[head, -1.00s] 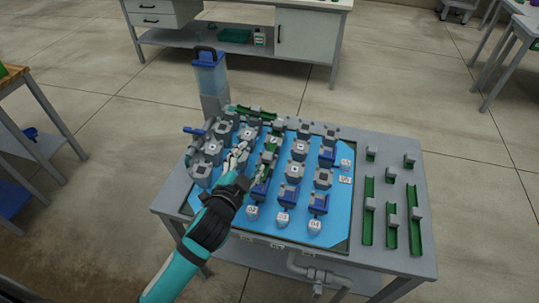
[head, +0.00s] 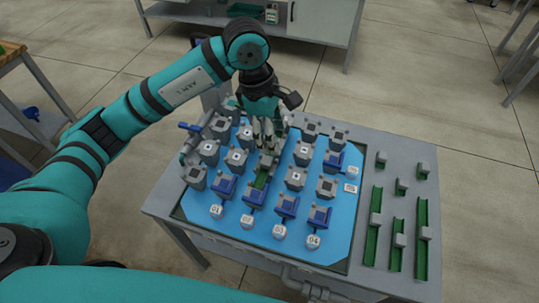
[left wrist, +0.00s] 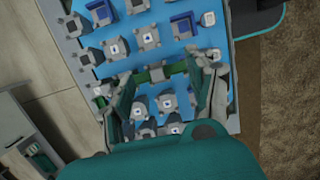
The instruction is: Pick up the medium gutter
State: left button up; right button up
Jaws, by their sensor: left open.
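A green gutter with a grey block on it (head: 262,179) lies front to back on the blue board. I cannot tell its size class for sure. My left gripper (head: 268,137) points down over the middle of the board at the gutter's far end, hiding part of it. In the left wrist view, the gripper (left wrist: 163,100) is open, with its two fingers apart. The green gutter (left wrist: 172,70) with its grey block crosses the view beyond and between the fingers. Contact cannot be made out. My right gripper is out of view.
Grey blocks (head: 295,178) and blue holders (head: 286,206) stand closely around the gutter on the blue board (head: 335,225). More green gutters (head: 372,225) lie on the table's right side. A bench (head: 325,20) stands behind.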

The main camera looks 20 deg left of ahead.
pick_arm(q)
jog(key=w+a+r+y, duration=0.1)
jog(key=w+a+y, duration=0.1)
jog(key=a, duration=0.3)
jog(key=p, duration=0.3)
send_over(262, 160)
jog(key=shift+y, duration=0.3)
jog(key=f, duration=1.1)
jog(key=shift+s+a+f, duration=0.25)
jog(key=shift+s, duration=0.1)
jog(key=f+p, duration=0.1)
jog(key=f, duration=0.1)
jog(key=f+p, duration=0.1)
jog(key=f, duration=0.1)
jog(key=shift+w+d, duration=0.2)
jog(key=shift+w, duration=0.2)
jog(key=shift+w+f, duration=0.1)
jog(key=shift+f, duration=0.6)
grip_shut()
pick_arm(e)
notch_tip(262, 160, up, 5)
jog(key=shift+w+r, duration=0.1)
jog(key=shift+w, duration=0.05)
